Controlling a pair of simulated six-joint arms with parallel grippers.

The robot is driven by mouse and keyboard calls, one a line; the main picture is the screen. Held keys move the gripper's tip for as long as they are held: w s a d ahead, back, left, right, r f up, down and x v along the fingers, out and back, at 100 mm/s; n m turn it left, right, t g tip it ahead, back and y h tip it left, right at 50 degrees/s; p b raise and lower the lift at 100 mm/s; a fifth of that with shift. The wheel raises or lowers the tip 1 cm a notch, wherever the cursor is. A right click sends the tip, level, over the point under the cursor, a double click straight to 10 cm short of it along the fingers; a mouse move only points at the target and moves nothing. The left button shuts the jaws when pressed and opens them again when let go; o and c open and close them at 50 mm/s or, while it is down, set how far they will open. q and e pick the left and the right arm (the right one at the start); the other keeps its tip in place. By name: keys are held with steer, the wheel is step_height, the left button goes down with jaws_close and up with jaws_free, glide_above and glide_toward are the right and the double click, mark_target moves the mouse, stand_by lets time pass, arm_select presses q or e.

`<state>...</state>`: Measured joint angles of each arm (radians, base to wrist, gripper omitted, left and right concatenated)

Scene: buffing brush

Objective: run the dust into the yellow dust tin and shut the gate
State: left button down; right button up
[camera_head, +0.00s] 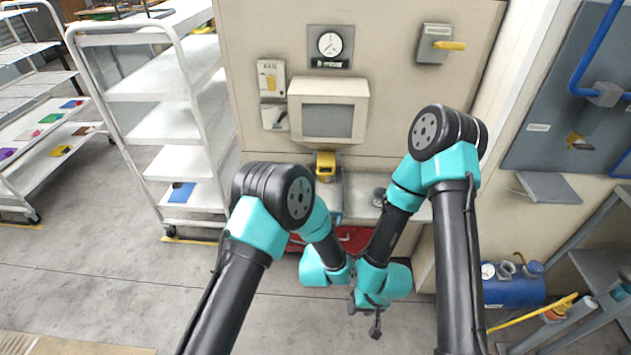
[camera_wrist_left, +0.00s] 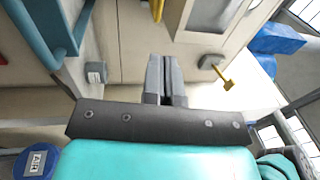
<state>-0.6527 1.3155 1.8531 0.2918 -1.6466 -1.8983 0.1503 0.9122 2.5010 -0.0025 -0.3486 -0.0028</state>
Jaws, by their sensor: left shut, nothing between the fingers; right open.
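The yellow dust tin (camera_head: 325,164) stands below the grey-fronted hood (camera_head: 327,120) on the cream cabinet, above a pale ledge. I cannot pick out the gate or any dust. My right gripper (camera_head: 375,325) hangs low in front of the cabinet, below its teal wrist, open and away from the tin. My left gripper is hidden behind the arms in the head view. In the left wrist view my left gripper (camera_wrist_left: 165,65) has its grey fingers together, with nothing between them. A yellow-handled lever (camera_wrist_left: 227,79) shows there behind it.
A grey box with a yellow handle (camera_head: 449,45) is on the cabinet's upper right. White shelving (camera_head: 172,123) stands left; a blue tank (camera_head: 513,287) stands right. My wrists are close together.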

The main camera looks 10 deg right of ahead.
arm_select(q)
steer(key=x, duration=1.4)
steer(key=shift+f, duration=0.15)
